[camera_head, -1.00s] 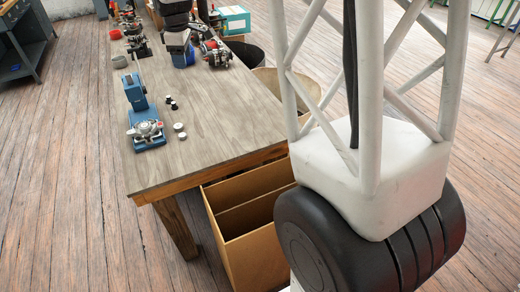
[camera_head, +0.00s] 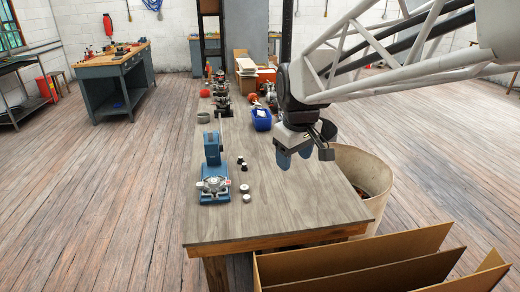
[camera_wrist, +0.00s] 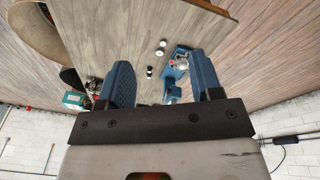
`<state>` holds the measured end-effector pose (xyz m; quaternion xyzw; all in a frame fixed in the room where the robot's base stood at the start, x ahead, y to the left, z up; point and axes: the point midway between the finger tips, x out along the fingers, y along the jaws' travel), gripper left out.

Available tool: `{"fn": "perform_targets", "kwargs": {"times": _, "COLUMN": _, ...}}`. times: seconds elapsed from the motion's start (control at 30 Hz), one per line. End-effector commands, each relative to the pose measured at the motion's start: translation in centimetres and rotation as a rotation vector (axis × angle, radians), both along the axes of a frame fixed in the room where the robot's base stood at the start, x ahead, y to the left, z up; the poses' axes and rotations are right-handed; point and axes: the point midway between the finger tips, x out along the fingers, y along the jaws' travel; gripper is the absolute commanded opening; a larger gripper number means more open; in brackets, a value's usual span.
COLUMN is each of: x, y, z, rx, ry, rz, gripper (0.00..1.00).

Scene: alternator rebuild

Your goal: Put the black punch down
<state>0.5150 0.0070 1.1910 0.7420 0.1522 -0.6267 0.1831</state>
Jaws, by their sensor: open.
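My gripper (camera_head: 294,158) hangs above the right side of the wooden table (camera_head: 290,205), its two blue fingers apart and nothing visible between them. The wrist view also shows my gripper (camera_wrist: 160,72) open and empty. A blue press (camera_head: 212,150) stands on the table, left of my gripper, with a silver part (camera_head: 213,184) at its base.
A blue bin (camera_head: 262,121) and several mechanical parts stand farther back on the table. A round bin (camera_head: 362,205) is at the table's right side, and an open cardboard box (camera_head: 350,272) is at its near end. The near tabletop is clear.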

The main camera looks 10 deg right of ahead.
Motion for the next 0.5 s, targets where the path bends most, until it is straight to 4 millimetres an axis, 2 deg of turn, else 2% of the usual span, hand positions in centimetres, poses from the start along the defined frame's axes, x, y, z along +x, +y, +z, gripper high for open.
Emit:
{"fn": "perform_targets", "kwargs": {"times": 0.1, "x": -3.4, "y": -0.2, "z": -0.2, "rx": 0.012, "ry": -0.012, "rz": -0.072, "gripper": 0.59}}
{"fn": "perform_targets", "kwargs": {"times": 0.5, "x": -13.5, "y": -0.8, "z": -2.5, "rx": 0.057, "ry": -0.045, "rz": -0.319, "gripper": 0.59}}
